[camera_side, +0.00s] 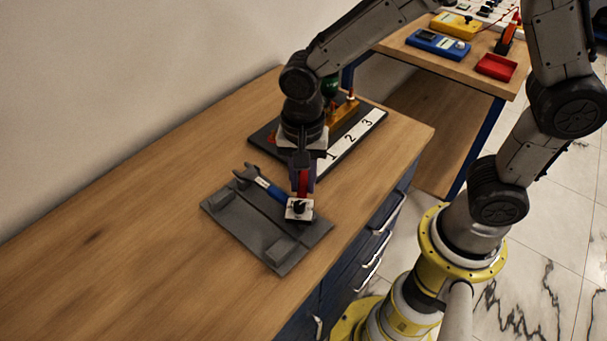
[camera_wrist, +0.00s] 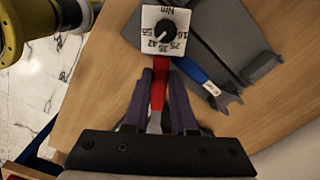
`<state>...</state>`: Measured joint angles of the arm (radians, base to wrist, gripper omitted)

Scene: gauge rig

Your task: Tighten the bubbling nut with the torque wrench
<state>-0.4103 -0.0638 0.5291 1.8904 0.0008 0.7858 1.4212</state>
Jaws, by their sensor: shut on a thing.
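My gripper (camera_side: 303,188) points down over the grey tray and is shut on the red handle of the torque wrench. The wrench's white square dial head (camera_side: 299,209) has a black knob and is marked "Nm" with numbers; it also shows large in the wrist view (camera_wrist: 165,35). The red handle (camera_wrist: 158,88) runs between my fingers. I cannot tell whether the wrench touches the tray. The gauge rig (camera_side: 357,139) stands behind my gripper, with a label strip 1, 2, 3 and an orange block (camera_side: 345,115) with posts. My arm partly hides it; no bubbling is visible.
A blue-handled open-end wrench (camera_side: 268,187) lies on the grey tray (camera_side: 262,249), left of my gripper. The bench (camera_side: 130,240) is bare at left. A second table at the back holds a blue meter (camera_side: 438,44), a yellow meter (camera_side: 457,25) and a red tray (camera_side: 496,66).

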